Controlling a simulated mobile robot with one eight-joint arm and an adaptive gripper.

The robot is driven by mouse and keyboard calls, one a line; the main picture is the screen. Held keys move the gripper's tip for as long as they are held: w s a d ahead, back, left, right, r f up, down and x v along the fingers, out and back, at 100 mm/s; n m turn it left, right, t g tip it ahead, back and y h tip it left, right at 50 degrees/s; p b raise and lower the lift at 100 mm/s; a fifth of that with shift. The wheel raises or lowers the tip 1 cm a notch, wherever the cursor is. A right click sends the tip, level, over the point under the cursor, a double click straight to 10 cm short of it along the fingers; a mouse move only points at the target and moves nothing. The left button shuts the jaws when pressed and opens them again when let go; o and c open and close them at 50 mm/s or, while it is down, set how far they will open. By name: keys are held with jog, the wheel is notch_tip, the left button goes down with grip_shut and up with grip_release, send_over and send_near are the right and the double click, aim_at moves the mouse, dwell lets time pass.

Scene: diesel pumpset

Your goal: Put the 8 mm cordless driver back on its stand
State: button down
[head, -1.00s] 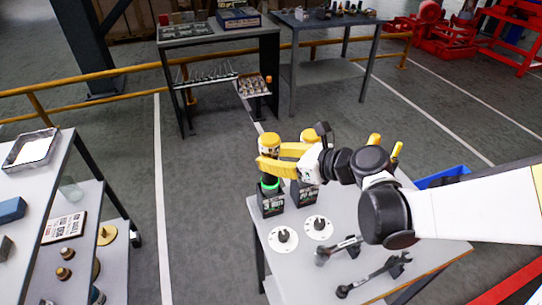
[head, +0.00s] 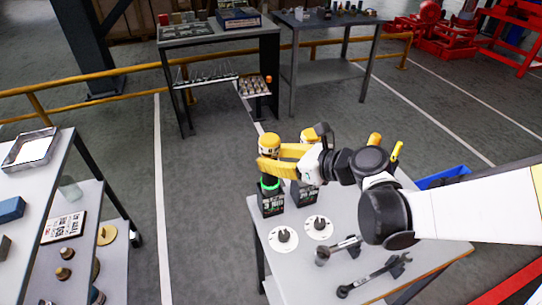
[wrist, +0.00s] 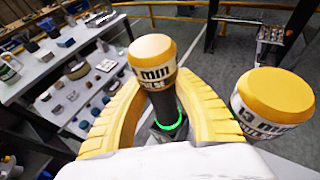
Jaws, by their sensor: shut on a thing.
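The 8 mm driver (head: 268,143) has a yellow cap, a white label band and a dark body. It stands upright over the left black stand (head: 272,205). A green ring glows around the foot of its dark body, also in the wrist view (wrist: 168,126). My gripper (head: 268,165) has its yellow fingers closed around the driver below the cap. In the wrist view the driver's cap (wrist: 153,50) rises between the two fingers. The fingers partly hide the body, and I cannot tell whether it is fully seated.
A second yellow-capped driver marked 13 (wrist: 272,98) stands close at the right, on its own black stand (head: 304,193). Two white discs (head: 283,238) and dark wrenches (head: 370,275) lie on the grey table (head: 300,285). Shelves (head: 50,170) stand at left; floor between is clear.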

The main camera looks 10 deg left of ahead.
jog(key=shift+f+b, duration=0.45)
jog(key=shift+f, duration=0.35)
jog(key=c, duration=1)
grip_release()
jog(key=v, duration=1.2)
